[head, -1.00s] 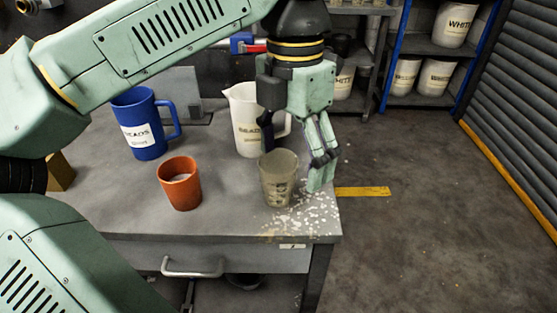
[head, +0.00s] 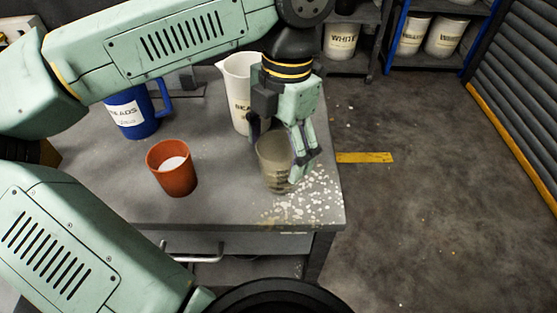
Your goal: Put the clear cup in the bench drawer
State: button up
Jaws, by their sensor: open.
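The clear cup (head: 272,163), a see-through greyish tumbler with dark markings, stands upright near the right end of the bench top. My gripper (head: 280,160) is open and low at the cup, with one finger at its right side and the other partly hidden behind it. I cannot tell whether the fingers touch it. The bench drawer (head: 235,243) is below the bench top's front edge, with a metal bar handle (head: 190,253). The drawer looks shut.
An orange cup (head: 172,170) with white contents stands left of the clear cup. A blue jug (head: 133,113) and a white jug (head: 237,90) stand behind. White beads (head: 305,200) are scattered at the bench's right corner. My arm crosses above the bench.

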jog(key=shift+s+f, duration=0.15)
jog(key=shift+f, duration=1.4)
jog(key=c, duration=1.4)
notch_tip(320, 180, up, 10)
jog(key=shift+a+b, duration=0.1)
jog(key=shift+b, duration=0.5)
